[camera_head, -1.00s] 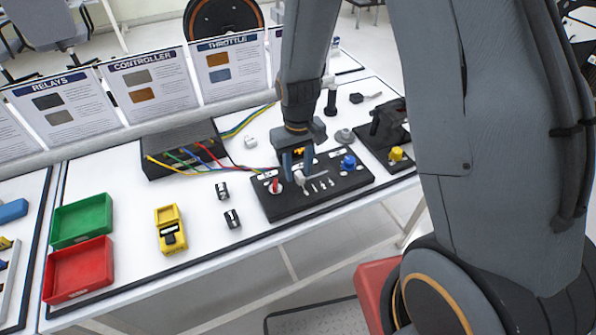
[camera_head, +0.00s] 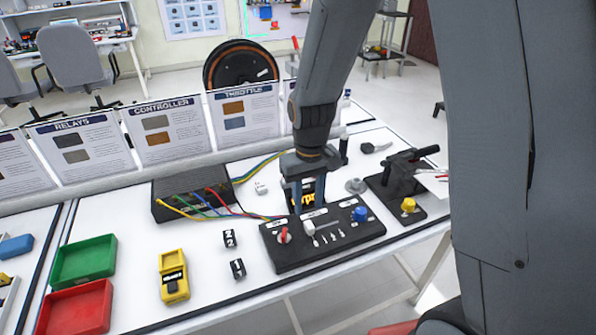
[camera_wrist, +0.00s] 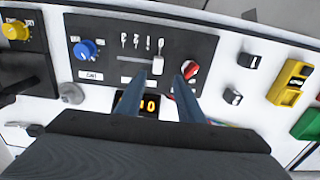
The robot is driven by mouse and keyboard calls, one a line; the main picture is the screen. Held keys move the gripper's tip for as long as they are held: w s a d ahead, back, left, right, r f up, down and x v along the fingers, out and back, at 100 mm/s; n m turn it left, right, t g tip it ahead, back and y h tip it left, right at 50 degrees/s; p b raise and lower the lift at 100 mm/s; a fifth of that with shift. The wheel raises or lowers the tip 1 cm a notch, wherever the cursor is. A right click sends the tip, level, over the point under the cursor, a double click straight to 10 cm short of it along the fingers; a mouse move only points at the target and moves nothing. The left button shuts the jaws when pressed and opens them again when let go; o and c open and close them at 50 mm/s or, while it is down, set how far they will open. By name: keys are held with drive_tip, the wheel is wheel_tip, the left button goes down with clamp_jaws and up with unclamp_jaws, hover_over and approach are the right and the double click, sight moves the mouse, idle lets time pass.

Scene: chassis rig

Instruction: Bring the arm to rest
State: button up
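My gripper (camera_head: 307,204) hangs from the arm over the back edge of the black control panel (camera_head: 350,246). In the wrist view its two blue-grey fingers (camera_wrist: 155,88) are apart, with nothing held between them. The white slider knob (camera_wrist: 158,64) stands on the panel just past the fingertips, and I see no clear contact. The panel also carries a red knob (camera_head: 284,236) and a blue knob (camera_head: 360,214). A small display with yellow digits (camera_wrist: 149,105) shows between the fingers, partly hidden by them.
Left of the panel are two small black blocks (camera_head: 238,268), a yellow meter (camera_head: 173,274), a green tray (camera_head: 85,263) and a red tray (camera_head: 76,309). A black controller box (camera_head: 180,205) with coloured wires lies behind. A lever unit with a yellow knob (camera_head: 408,205) stands at right.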

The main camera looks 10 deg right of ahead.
drive_tip(key=s+d+r+m+t, duration=0.1)
drive_tip(key=s+d+r+m, duration=0.1)
drive_tip(key=s+d+r, duration=0.5)
drive_tip(key=s+d, duration=0.1)
drive_tip(key=s, duration=0.3)
drive_tip(key=shift+r+m, duration=0.2)
drive_tip(key=shift+m, duration=0.1)
idle(3.1)
